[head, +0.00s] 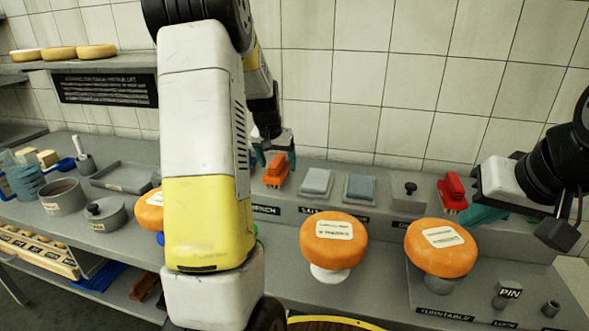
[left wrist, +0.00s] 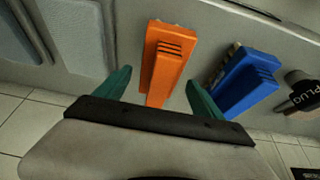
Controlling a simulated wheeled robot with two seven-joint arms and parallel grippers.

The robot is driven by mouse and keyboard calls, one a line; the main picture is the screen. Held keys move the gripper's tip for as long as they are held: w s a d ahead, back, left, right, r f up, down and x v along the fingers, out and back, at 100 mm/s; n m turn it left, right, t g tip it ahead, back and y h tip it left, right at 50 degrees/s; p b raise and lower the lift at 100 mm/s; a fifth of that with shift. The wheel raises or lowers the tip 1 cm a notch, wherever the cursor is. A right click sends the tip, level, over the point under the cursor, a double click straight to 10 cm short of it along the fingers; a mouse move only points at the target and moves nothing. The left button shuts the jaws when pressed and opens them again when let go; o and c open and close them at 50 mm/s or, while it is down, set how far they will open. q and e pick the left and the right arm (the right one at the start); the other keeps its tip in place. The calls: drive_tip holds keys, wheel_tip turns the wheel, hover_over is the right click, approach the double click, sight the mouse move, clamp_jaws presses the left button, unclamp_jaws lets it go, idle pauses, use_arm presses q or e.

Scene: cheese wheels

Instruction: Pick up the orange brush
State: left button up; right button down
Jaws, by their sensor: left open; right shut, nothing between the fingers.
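The orange brush (head: 276,171) lies on the raised back shelf in the head view, left of two grey pads. My left gripper (head: 273,157) is right above and behind it, with its arm crossing the middle of the picture. In the left wrist view the orange brush (left wrist: 167,62) lies between the two open teal fingers of my left gripper (left wrist: 158,88), with a gap on each side. My right gripper (head: 485,213) is at the right, shut and empty, its teal fingers beside a red brush (head: 453,191).
A blue brush (left wrist: 245,80) lies close beside the orange one in the left wrist view, near a plug (left wrist: 300,92). Grey pads (head: 317,182) sit right of the orange brush. Orange cheese wheels (head: 334,238) stand on pedestals in front. A tiled wall rises behind.

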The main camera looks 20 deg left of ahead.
use_arm(q)
drive_tip(key=shift+x, duration=1)
drive_tip(key=shift+r, duration=0.1)
drive_tip(key=c, duration=1.7)
drive_tip(key=shift+o, duration=0.2)
drive_tip(key=shift+r, duration=0.6)
drive_tip(key=shift+s+d+r, duration=0.2)
drive_tip(key=shift+d+r, duration=0.05)
drive_tip(key=shift+r, duration=0.35)
drive_tip(key=shift+s+d+r, duration=0.2)
drive_tip(key=shift+d+r, duration=0.05)
drive_tip(key=shift+r, duration=0.4)
drive_tip(key=s+d+r, duration=0.1)
drive_tip(key=s+d, duration=0.9)
drive_tip(key=s, duration=0.1)
